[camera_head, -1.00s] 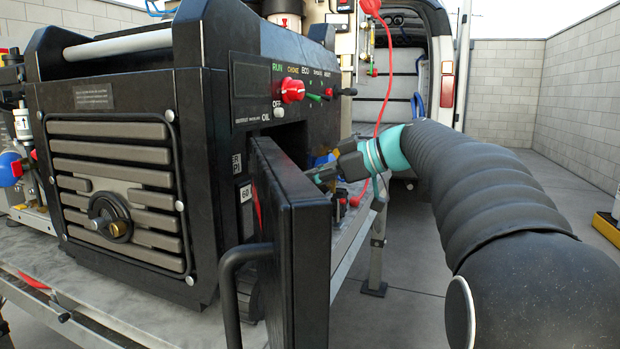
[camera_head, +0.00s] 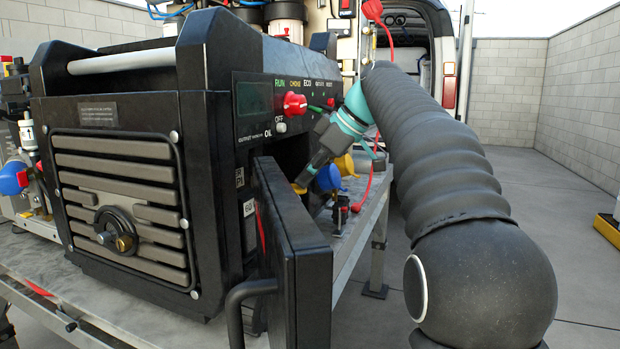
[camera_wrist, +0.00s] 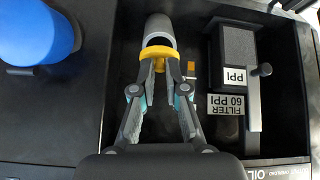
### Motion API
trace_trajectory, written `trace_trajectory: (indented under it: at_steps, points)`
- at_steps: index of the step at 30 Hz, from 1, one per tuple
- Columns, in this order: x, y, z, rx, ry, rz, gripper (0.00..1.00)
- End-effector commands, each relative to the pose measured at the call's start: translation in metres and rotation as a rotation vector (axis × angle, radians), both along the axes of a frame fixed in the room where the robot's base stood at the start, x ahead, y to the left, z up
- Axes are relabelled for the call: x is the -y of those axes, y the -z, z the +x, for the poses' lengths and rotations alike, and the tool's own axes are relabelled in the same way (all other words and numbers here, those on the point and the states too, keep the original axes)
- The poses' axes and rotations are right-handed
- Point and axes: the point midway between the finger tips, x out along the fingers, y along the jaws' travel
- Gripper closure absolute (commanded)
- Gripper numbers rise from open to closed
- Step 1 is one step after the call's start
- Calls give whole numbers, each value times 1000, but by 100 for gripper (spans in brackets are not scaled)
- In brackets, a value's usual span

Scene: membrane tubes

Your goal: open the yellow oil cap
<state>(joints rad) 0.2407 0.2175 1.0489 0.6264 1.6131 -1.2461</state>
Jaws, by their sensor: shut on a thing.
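The yellow oil cap (camera_wrist: 158,54) sits at the mouth of a grey tube (camera_wrist: 158,30) inside the open bay of the black generator, in the wrist view. My gripper (camera_wrist: 159,66) is shut on the cap, with its fingers converging on it from both sides. In the head view my gripper (camera_head: 302,182) points down and left into the bay behind the open black door (camera_head: 290,240). A small bit of yellow (camera_head: 299,188) shows at its tips. The door and generator body hide most of the bay there. I cannot tell whether the cap is loose from the tube.
Inside the bay, a black filter block (camera_wrist: 233,60) with a handle stands to the right. A blue cylinder (camera_wrist: 35,32) is at the left in the wrist view. Another yellow part (camera_head: 345,164) and a blue one (camera_head: 329,177) are behind my gripper.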

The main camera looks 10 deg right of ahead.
Motion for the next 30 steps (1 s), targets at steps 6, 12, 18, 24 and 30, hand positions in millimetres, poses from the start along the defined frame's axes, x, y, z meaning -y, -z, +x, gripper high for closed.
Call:
trace_trajectory:
  at_steps: [6, 12, 18, 24, 30]
  points:
    - [-4, -5, 3, -52, -3, -75, 100]
    - [-5, -7, 3, -80, -2, -111, 100]
    - [-5, -8, 3, -87, -2, -121, 100]
    - [-6, -8, 3, -88, -3, -121, 100]
    - [-5, -8, 3, -88, -3, -121, 62]
